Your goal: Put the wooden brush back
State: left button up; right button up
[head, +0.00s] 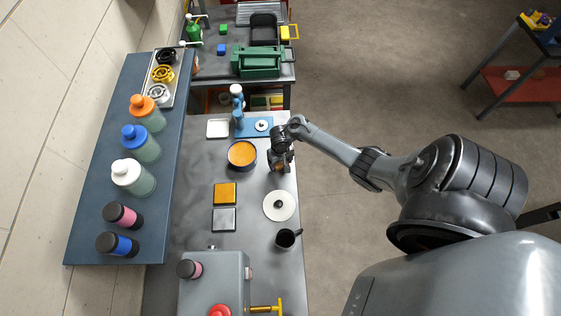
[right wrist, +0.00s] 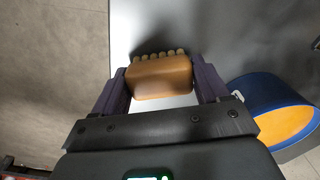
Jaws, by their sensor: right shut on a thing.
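The wooden brush (right wrist: 160,78) is a tan, rounded block in the right wrist view, with a row of small pale tufts along its far edge. My right gripper (right wrist: 163,84) is shut on it, with one dark finger on each side. In the head view my right gripper (head: 281,166) is over the right edge of the grey workbench (head: 190,185), just right of the blue-rimmed round dish (head: 242,155) with orange inside. The brush is mostly hidden there by the gripper. My left gripper is not in view.
A white disc with a dark knob (head: 279,205) and a dark cup (head: 287,239) stand nearer along the right edge. Orange (head: 225,193) and grey (head: 224,219) square pads lie left of them. A blue mat (head: 255,127) lies beyond the gripper. Bottles line the left shelf (head: 85,235).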

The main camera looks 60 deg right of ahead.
jog(key=shift+f, duration=0.3)
jog(key=o, duration=0.9)
jog(key=shift+f, duration=0.1)
jog(key=shift+o, duration=0.2)
